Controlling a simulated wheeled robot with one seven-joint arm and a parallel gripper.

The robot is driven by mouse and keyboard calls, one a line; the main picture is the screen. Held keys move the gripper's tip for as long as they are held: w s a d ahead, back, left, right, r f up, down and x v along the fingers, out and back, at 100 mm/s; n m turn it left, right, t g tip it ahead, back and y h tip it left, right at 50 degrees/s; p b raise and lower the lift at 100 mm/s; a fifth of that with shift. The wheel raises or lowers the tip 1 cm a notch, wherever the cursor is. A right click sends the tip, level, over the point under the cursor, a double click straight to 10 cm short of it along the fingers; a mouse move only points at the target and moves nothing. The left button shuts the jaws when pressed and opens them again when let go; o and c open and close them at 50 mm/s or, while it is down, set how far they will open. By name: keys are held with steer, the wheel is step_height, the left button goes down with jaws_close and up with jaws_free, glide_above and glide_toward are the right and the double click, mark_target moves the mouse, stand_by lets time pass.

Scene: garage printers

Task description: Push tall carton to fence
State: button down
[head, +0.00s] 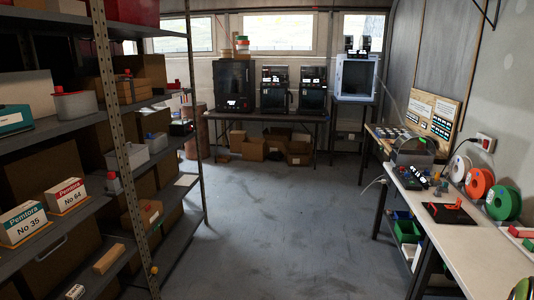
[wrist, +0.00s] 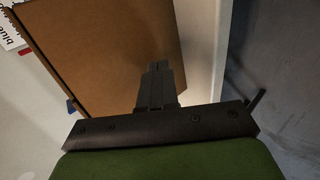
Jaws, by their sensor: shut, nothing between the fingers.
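In the wrist view, a large plain brown face (wrist: 105,45) fills the upper left and looks like the side of a carton; I cannot tell for certain that it is the tall carton. My gripper (wrist: 157,68) is shut and empty, its fingers overlapping the lower right part of this brown face. I cannot tell whether they touch it. My gripper is not seen in the head view. I cannot make out a fence or clearly pick out the tall carton in the head view.
In the wrist view, a pale surface (wrist: 30,100) lies at left, with grey floor (wrist: 285,110) at right. In the head view, shelving (head: 128,150) stands left, a white workbench (head: 475,250) right and a printer table (head: 270,116) behind. The floor (head: 270,220) between is clear.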

steer(key=v, duration=0.4)
steer(key=shift+a+f, duration=0.3)
steer(key=shift+a, duration=0.15)
steer(key=w+a+r+t+y+p, duration=0.1)
steer(key=w+a+r+t+y, duration=0.2)
steer(key=a, duration=0.4)
steer(key=w+a+r+t+p, duration=0.1)
steer(key=w+a+r, duration=0.1)
steer(key=a+r, duration=0.5)
steer(key=w+a+r+t+y, duration=0.2)
steer(key=w+a+r, duration=0.1)
steer(key=a, duration=0.5)
steer(key=s+a+r+n+y, duration=0.1)
steer(key=s+a+r+y, duration=0.1)
steer(key=s+a, duration=0.3)
steer(key=s+a+r+t+y+p, duration=0.1)
steer(key=s+a, duration=0.4)
steer(key=a, duration=0.9)
step_height(320, 180, up, 2)
steer(key=shift+s+r+n+y+p, duration=0.2)
steer(key=shift+s+n+y+p, duration=0.15)
steer(key=shift+y, duration=0.55)
